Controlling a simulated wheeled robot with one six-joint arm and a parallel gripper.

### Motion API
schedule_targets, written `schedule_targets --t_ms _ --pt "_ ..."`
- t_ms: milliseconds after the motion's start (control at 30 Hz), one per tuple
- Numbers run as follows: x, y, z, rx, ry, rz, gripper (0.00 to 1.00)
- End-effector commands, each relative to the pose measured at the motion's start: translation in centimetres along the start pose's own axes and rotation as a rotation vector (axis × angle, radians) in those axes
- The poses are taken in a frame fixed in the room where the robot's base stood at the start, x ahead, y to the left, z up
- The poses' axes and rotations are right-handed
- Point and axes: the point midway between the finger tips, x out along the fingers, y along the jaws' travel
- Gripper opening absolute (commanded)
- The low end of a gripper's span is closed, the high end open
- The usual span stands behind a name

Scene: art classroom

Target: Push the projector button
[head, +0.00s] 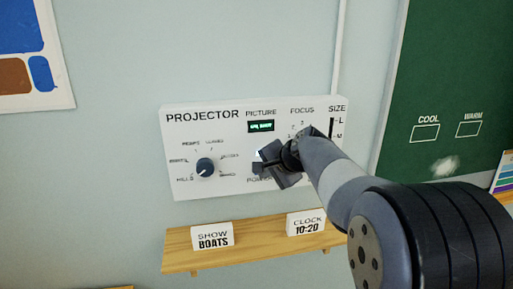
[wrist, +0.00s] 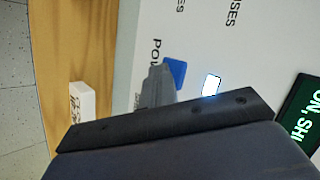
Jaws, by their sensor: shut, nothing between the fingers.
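The white projector panel (head: 182,125) is on the wall in the head view. A blue button (wrist: 176,70) shows in the wrist view beside lettering that starts "POW". A small white light (wrist: 211,85) glows near it. My gripper (head: 260,168) is shut and empty, in front of the panel's lower middle, and hides the button in the head view. In the wrist view my gripper's tip (wrist: 155,86) overlaps the button's edge; I cannot tell whether they touch. The green-lit picture display (head: 261,126) also shows in the wrist view (wrist: 301,115).
A dark dial (head: 205,166) is left of my gripper on the panel. The focus and size controls are to the right, partly behind my arm. A wooden shelf (head: 255,247) below holds a "SHOW BOATS" card (head: 212,235) and a "CLOCK 10:20" card (head: 306,223).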

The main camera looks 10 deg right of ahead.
Motion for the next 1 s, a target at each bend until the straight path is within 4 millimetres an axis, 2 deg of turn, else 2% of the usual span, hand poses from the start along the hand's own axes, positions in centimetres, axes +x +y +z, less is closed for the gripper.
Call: schedule_targets --t_ms 500,1000 --pt "-0.7 0.6 0.5 0.0 0.001 0.0 0.0" --pt "-4.1 3.1 3.0 0.0 0.002 -0.001 0.0"
